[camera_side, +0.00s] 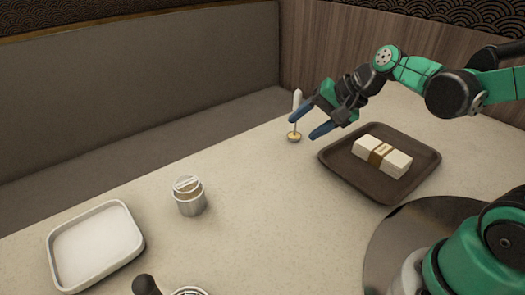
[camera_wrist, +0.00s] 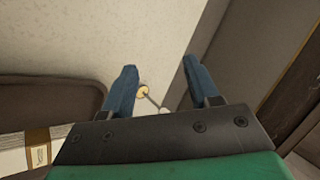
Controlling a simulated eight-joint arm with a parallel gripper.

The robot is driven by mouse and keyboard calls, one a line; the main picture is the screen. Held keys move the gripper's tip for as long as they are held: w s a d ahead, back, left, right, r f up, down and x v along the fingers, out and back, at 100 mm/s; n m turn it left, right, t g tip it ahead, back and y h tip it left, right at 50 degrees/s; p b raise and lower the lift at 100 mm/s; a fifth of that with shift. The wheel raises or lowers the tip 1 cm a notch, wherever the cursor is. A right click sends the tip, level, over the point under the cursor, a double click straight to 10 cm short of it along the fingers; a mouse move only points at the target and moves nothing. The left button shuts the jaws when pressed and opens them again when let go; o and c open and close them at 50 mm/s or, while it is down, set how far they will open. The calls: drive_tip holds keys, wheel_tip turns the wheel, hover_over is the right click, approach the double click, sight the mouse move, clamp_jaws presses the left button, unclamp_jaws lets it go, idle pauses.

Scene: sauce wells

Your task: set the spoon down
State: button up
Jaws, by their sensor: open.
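The spoon (camera_side: 293,138) stands near the far edge of the table in the side view. Its gold bowl is down at the tabletop and its thin handle rises to a white end. My gripper (camera_side: 307,124) is open beside it, with one blue finger crossing close to the handle. In the wrist view, the spoon (camera_wrist: 143,92) shows between the two spread fingers of my gripper (camera_wrist: 160,66), its handle slanting toward the palm. The fingers show gaps on both sides of it. Whether the spoon stands on its own cannot be told.
A dark tray (camera_side: 340,172) holding a banded white bundle (camera_side: 382,156) lies right of my gripper. A lidded metal jar (camera_side: 189,198) and a white dish (camera_side: 98,250) stand to the left. A black knob (camera_side: 146,285) shows at the bottom. The table between jar and tray is clear.

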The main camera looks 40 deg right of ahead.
drive_tip(key=s+n+h, duration=0.1)
drive_tip(key=s+n, duration=0.1)
drive_tip(key=n, duration=0.1)
drive_tip(key=s+a+n+h, duration=0.1)
drive_tip(key=n, duration=0.2)
drive_tip(key=s+n+h, duration=0.1)
drive_tip(key=s+n, duration=0.1)
drive_tip(key=n, duration=0.2)
drive_tip(key=shift+s+a+r, duration=0.2)
drive_tip(key=shift+s+a, duration=0.05)
drive_tip(key=shift+s, duration=0.1)
idle(0.4)
